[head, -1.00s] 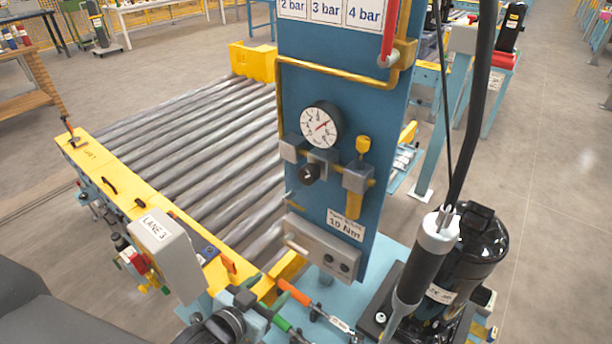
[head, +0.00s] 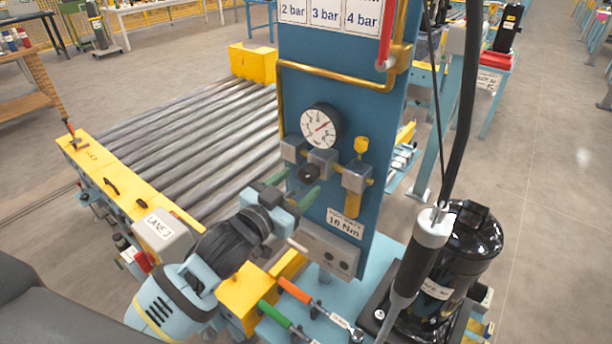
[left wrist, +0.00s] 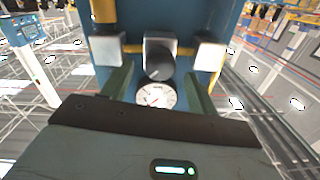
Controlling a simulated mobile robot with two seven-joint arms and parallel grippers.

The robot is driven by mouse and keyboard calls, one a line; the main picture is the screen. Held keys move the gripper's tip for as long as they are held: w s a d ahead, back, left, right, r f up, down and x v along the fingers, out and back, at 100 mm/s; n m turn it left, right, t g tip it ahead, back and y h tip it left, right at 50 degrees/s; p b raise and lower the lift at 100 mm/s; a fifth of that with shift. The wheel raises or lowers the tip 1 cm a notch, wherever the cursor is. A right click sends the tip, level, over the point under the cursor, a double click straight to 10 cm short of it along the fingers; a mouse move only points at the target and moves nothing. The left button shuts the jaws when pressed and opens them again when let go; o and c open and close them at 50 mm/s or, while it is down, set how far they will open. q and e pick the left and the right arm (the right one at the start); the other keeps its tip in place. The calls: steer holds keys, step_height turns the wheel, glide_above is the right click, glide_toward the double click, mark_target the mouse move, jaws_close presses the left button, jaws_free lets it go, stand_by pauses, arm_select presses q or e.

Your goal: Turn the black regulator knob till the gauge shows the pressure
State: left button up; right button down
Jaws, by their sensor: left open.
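The black regulator knob (head: 308,173) sits on the silver regulator block on the blue panel, below the round white gauge (head: 322,126). The gauge's red needle points up and right in the head view; its figures are too small to read surely. My left gripper (head: 293,187) is open and empty in front of the panel, its green fingers just short of the knob. In the left wrist view, the knob (left wrist: 159,66) and gauge (left wrist: 157,95) appear between the two spread fingers (left wrist: 160,88), with the knob beyond the tips. My right gripper is not in view.
Signs for 2, 3 and 4 bar (head: 326,12) are on the panel's top. A brass fitting (head: 361,146) is right of the knob, and a grey box (head: 325,250) below. Rollers (head: 190,125) lie at left.

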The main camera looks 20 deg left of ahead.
mark_target(305, 178)
arm_select(q)
steer(key=shift+x, duration=2)
steer(key=c, duration=1)
steer(key=n, duration=0.4)
steer(key=shift+n, duration=2.2)
